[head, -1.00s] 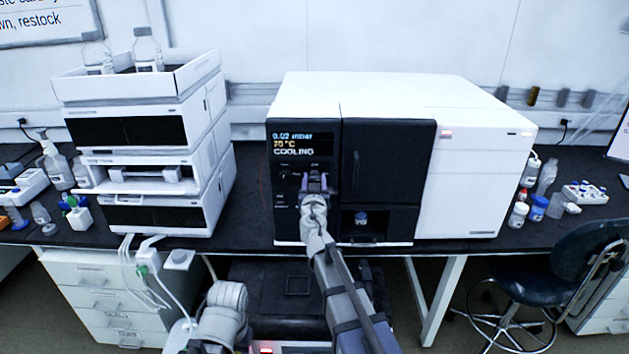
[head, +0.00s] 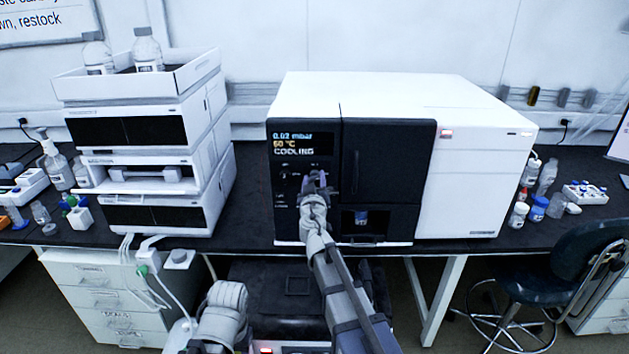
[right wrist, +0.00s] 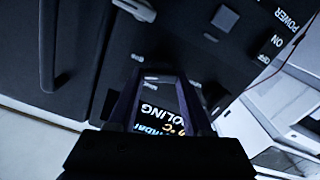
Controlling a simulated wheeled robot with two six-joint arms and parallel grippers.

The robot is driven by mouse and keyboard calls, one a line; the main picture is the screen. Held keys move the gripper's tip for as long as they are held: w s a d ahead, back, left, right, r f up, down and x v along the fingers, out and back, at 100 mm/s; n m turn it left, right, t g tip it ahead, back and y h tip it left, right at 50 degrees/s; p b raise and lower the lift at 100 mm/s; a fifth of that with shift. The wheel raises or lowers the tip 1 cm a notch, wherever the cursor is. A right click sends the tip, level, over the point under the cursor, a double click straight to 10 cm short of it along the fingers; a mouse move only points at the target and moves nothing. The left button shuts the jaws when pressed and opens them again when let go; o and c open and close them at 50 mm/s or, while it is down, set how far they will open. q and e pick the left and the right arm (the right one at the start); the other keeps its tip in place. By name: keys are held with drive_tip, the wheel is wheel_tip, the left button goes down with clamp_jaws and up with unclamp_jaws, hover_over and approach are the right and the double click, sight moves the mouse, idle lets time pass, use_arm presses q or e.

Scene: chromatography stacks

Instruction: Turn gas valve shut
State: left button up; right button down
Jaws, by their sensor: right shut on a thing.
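The black front panel of the white instrument (head: 300,222) carries the controls and a lit display (head: 301,143) reading 0.02 mbar, 60 °C, COOLING. My right gripper (head: 315,180) is at this panel, below the display, rolled at a slant, and shut on a small control, which I take to be the gas valve knob. The knob itself is mostly hidden by the fingers. In the right wrist view the gripper's dark fingers (right wrist: 162,80) close in against the panel, with the display text upside down between them. My left gripper is out of view; only part of the left arm shows.
A dark door with a vertical handle (head: 355,172) is just right of my right gripper. Below it, an opening holds a small vial (head: 361,217). The wrist view shows a square button (right wrist: 225,18) by the POWER ON/OFF labels. A white stacked instrument (head: 140,170) stands left.

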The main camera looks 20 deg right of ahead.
drive_tip(key=n, duration=0.7)
drive_tip(key=shift+a+f, duration=0.1)
drive_tip(key=n, duration=0.6)
drive_tip(key=shift+f+n, duration=0.1)
drive_tip(key=shift+n, duration=0.2)
idle(0.4)
drive_tip(key=shift+c, duration=1.6)
unclamp_jaws()
drive_tip(key=v, duration=0.7)
drive_tip(key=shift+s+a, duration=0.2)
drive_tip(key=shift+s, duration=0.2)
